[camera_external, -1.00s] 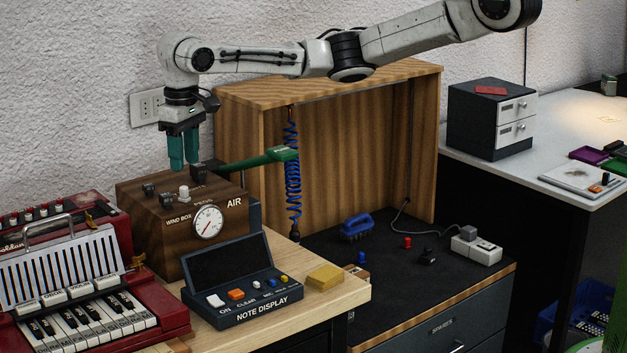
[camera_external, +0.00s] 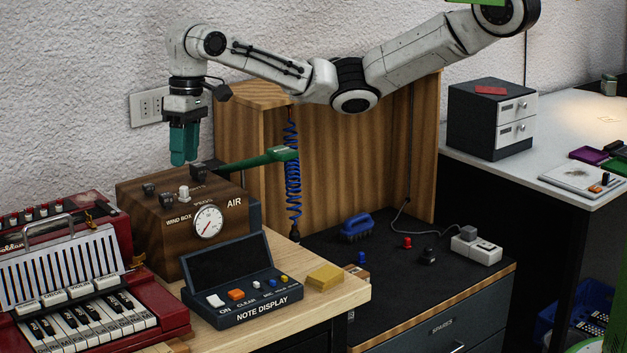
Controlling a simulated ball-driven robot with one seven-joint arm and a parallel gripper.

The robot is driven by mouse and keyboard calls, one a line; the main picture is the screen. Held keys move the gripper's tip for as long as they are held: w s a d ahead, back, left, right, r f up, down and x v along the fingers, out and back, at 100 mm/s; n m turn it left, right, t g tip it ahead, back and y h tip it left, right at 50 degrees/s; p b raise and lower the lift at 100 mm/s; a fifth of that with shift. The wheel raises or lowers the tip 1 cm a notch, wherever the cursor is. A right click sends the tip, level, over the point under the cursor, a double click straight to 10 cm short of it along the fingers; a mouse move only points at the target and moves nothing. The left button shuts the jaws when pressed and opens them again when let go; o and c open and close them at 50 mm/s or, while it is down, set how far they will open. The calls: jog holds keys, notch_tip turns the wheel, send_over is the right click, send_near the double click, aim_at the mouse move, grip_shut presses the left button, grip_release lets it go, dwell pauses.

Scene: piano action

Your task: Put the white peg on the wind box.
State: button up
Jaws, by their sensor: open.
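The wind box (camera_external: 180,240) is a brown wooden box with a round gauge (camera_external: 208,221) on its front, standing at the left of the wooden bench. The white peg (camera_external: 184,193) stands upright on top of the wind box, among several dark pegs such as one at the back right (camera_external: 197,172). My gripper (camera_external: 184,163), with green fingers pointing down, hangs just above the top of the box, above and slightly behind the white peg. It is open and holds nothing. The bottoms of the pegs are too small to tell how they sit.
A green arm-like bar (camera_external: 255,159) reaches out right of the box, by a blue coiled hose (camera_external: 292,185). A note display (camera_external: 230,290) stands in front, a red accordion-like keyboard (camera_external: 70,290) at left. A wooden cabinet (camera_external: 350,160) stands behind. Red, black and blue pegs lie on the dark top.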

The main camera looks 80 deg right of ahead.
jog(key=s+a+f+n+t+y, duration=0.1)
jog(key=s+a+f+n+y, duration=0.3)
jog(key=s+f, duration=0.85)
jog(key=s+d+f+h, duration=0.1)
jog(key=s+d+f, duration=0.1)
jog(key=s, duration=0.2)
jog(key=s+d+f+m+h, duration=0.1)
jog(key=s+d+f, duration=0.1)
jog(key=s, duration=0.3)
jog(key=s+d+f+m, duration=0.1)
jog(key=s+d+f, duration=0.1)
jog(key=s, duration=0.3)
jog(key=shift+s+d+f+h, duration=0.25)
jog(key=shift+d+f+h, duration=0.05)
jog(key=shift+f+h, duration=0.1)
jog(key=s+d+h, duration=0.3)
jog(key=s+d, duration=0.6)
jog(key=s, duration=0.3)
jog(key=shift+s+d+f+g, duration=0.2)
jog(key=shift+f+g, duration=0.1)
jog(key=shift+f, duration=0.15)
jog(key=shift+w, duration=0.1)
